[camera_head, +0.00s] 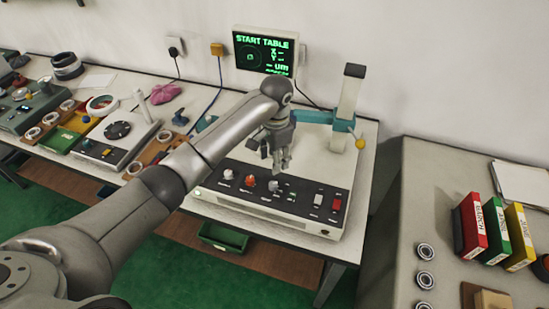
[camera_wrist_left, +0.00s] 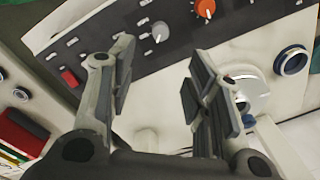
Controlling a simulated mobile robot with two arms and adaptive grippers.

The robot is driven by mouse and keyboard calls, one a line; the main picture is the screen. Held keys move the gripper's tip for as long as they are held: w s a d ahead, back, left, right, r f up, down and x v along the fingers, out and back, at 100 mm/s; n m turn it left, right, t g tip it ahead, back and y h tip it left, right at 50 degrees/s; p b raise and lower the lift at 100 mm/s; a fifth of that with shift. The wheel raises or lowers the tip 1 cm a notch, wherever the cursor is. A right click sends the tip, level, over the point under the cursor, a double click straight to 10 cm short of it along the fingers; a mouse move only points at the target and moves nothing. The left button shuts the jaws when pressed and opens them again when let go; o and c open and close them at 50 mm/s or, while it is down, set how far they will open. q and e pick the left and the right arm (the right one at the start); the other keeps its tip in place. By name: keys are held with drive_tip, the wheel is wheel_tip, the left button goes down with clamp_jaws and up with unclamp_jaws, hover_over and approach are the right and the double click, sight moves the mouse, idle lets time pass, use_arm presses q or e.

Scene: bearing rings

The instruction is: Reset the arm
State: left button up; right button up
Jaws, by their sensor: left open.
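My left arm (camera_head: 130,205) reaches from the lower left across the front bench to the measuring machine. My left gripper (camera_head: 277,163) hangs over the machine, just behind its dark control panel (camera_head: 295,201). In the left wrist view my left gripper (camera_wrist_left: 160,62) has its two fingers spread, with nothing between them. The panel's grey knob (camera_wrist_left: 160,31) and orange knob (camera_wrist_left: 205,8) show beyond the fingers. A silver round disc (camera_wrist_left: 249,94) is partly hidden by the right finger. My right gripper is not in view.
A teal arm (camera_head: 318,117) and upright post (camera_head: 348,98) stand close right of my gripper. A lit screen (camera_head: 264,51) is on the wall. The right table (camera_head: 412,200) holds bearing rings (camera_head: 425,251) and binders (camera_head: 495,232). Trays and instruments crowd the left bench.

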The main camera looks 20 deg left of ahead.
use_arm(q)
drive_tip(key=s+d+f+n+t+h, duration=0.1)
drive_tip(key=s+d+f, duration=0.2)
drive_tip(key=s+f, duration=0.35)
drive_tip(key=s+d+f+h, duration=0.1)
drive_tip(key=s+d+f, duration=0.15)
drive_tip(key=s, duration=0.65)
drive_tip(key=s+a+r+n+t+y, duration=0.1)
drive_tip(key=s+a+n, duration=0.2)
drive_tip(key=s+a, duration=0.35)
drive_tip(key=s+a+r+n+t, duration=0.1)
drive_tip(key=s+a+r+n, duration=0.15)
drive_tip(key=s, duration=0.75)
wheel_tip(320, 180, down, 34)
drive_tip(key=s+g+b, duration=0.1)
drive_tip(key=s+b, duration=0.1)
drive_tip(key=b, duration=0.4)
drive_tip(key=s+a+f+g+b, duration=0.1)
drive_tip(key=s+a+f+b, duration=0.2)
drive_tip(key=s+f, duration=1.3)
wheel_tip(320, 180, down, 3)
drive_tip(key=shift+s+a+m+y+b, duration=0.2)
drive_tip(key=shift+s+m+y+b, duration=0.15)
drive_tip(key=shift+m, duration=0.1)
